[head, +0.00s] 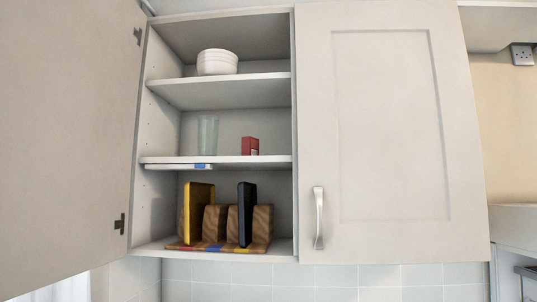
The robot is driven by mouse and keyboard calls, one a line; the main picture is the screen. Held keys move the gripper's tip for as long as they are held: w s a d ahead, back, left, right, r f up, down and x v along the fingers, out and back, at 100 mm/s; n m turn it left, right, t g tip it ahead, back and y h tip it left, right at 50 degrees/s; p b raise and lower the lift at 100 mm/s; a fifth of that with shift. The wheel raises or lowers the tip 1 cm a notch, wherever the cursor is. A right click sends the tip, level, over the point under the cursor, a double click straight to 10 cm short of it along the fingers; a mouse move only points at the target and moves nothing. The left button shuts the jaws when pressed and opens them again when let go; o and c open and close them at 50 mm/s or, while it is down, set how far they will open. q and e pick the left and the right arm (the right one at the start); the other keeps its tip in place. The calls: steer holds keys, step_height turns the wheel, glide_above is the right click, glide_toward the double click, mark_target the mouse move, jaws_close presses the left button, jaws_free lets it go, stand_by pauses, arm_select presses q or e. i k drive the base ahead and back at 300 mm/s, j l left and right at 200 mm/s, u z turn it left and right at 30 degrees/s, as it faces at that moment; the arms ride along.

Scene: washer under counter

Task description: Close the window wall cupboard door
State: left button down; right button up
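The wall cupboard (295,130) fills the middle of the head view. Its left door (65,140) stands wide open, swung out to the left, with its inner face and two dark hinges showing. Its handle is out of sight. The right door (390,125) is shut and has a vertical silver handle (318,218) near its lower left corner. Neither of my grippers shows in the head view.
The open side holds white bowls (217,62), a glass (208,134), a red box (250,146) and a wooden rack (262,228) with a yellow board (198,213) and a black board (246,213). Nothing visibly sticks out past the shelf fronts. White tiles (330,275) lie below.

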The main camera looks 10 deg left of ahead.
mark_target(69, 69)
steer(key=k+l+u, duration=0.1)
steer(key=l+u, duration=0.15)
steer(key=u, duration=0.2)
steer(key=k+l+u, duration=0.15)
steer(key=u, duration=0.3)
steer(key=k+l+u, duration=0.15)
steer(key=u, duration=0.3)
